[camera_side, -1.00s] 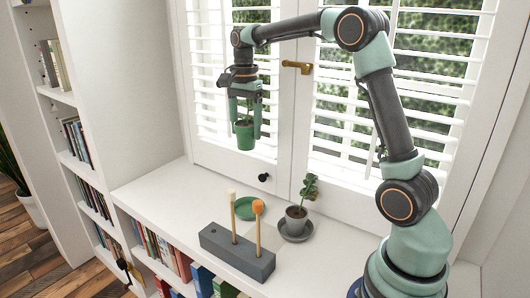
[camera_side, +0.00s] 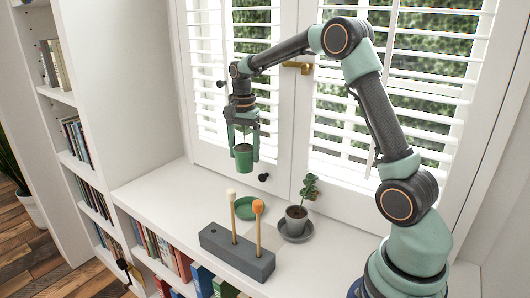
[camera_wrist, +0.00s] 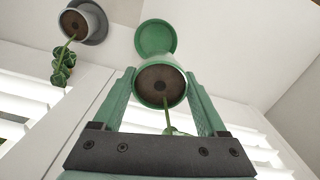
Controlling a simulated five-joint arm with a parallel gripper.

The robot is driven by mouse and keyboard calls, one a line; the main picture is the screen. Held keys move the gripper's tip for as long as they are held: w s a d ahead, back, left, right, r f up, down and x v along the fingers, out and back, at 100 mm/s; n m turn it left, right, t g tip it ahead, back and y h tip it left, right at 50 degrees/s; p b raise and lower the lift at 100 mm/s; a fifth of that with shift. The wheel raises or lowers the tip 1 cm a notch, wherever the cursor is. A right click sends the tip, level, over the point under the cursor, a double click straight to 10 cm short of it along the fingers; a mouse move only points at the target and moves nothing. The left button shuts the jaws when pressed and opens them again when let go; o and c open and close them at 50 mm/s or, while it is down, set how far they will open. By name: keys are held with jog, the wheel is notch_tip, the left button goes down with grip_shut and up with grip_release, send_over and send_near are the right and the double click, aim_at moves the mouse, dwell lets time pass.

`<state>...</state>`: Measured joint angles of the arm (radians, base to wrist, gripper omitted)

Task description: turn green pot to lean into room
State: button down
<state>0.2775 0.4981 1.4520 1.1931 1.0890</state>
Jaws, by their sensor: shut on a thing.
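The green pot (camera_side: 243,158) is between the fingers of my gripper (camera_side: 243,157), held in the air above the white sill. In the wrist view the green pot (camera_wrist: 161,85) shows its brown soil and a thin green stem, between the two green fingers of my gripper (camera_wrist: 160,90). The stem reaches toward the gripper's palm, where its top is partly hidden. The green saucer (camera_side: 248,208) lies empty on the sill below the pot. It also shows in the wrist view (camera_wrist: 155,36), beyond the pot and apart from it.
A grey pot (camera_side: 296,220) with a leafy plant stands on a grey saucer (camera_side: 297,236) right of the green saucer. A dark grey block (camera_side: 236,254) with two upright sticks stands in front. Shuttered windows (camera_side: 400,110) rise behind. The sill's left part is clear.

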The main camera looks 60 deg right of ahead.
jog(key=f, duration=0.3)
jog(key=f+n, duration=0.1)
jog(key=f, duration=0.3)
jog(key=s+f+n, duration=0.1)
jog(key=f, duration=0.2)
jog(key=shift+a+f, duration=0.2)
jog(key=shift+f, duration=1.55)
grip_release()
notch_tip(320, 180, up, 12)
jog(key=shift+r, duration=0.1)
jog(key=s+a+r+n+t, duration=0.2)
jog(key=s+a+r+n, duration=0.2)
jog(key=s+a+n, duration=0.2)
jog(key=s+a+r+n+t, duration=0.3)
jog(key=s+a+n, duration=0.3)
jog(key=s, duration=0.4)
jog(key=shift+a+r+n+t, duration=0.3)
jog(key=shift+r+n, duration=0.5)
jog(key=shift+r, duration=0.05)
